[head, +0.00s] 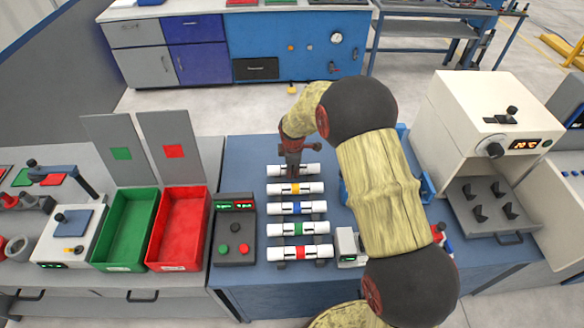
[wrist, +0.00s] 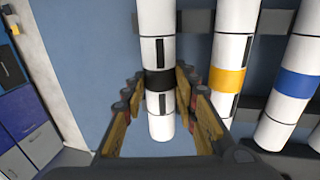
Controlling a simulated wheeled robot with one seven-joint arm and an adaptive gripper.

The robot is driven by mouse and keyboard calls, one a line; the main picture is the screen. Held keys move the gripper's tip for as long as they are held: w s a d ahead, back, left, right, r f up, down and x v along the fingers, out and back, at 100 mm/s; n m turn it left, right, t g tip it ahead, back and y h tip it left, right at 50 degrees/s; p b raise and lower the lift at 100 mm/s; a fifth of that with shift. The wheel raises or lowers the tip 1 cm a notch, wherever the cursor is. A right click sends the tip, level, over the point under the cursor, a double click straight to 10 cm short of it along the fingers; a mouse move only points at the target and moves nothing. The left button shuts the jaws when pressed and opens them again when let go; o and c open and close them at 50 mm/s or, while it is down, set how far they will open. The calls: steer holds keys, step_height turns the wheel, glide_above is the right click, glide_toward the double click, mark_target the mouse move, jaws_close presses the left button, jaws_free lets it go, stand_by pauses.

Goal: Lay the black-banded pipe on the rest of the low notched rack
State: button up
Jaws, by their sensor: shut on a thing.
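The black-banded pipe is white with a black band (wrist: 158,78). In the head view it lies crosswise at the far end of a row of pipes, its white right end (head: 312,170) showing beside my gripper (head: 292,165). In the wrist view my gripper (wrist: 160,95) has one finger on each side of the pipe, near its black band, and is shut on it. I cannot tell whether the pipe touches its support. Dark rack bars (wrist: 195,22) run under the neighbouring pipes; I cannot tell whether these belong to the low notched rack.
Yellow-banded (head: 313,188), blue-banded (head: 316,208), green-banded (head: 318,228) and red-banded (head: 322,252) pipes lie nearer in the row. A control box (head: 235,245) and red bin (head: 180,240) stand left. My arm hides part of a blue container (head: 427,188) on the right.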

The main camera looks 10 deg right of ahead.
steer(key=shift+f, duration=0.45)
stand_by(0.6)
steer(key=o, duration=1.2)
steer(key=shift+c, duration=0.2)
steer(key=shift+o, duration=0.5)
steer(key=v, duration=1.2)
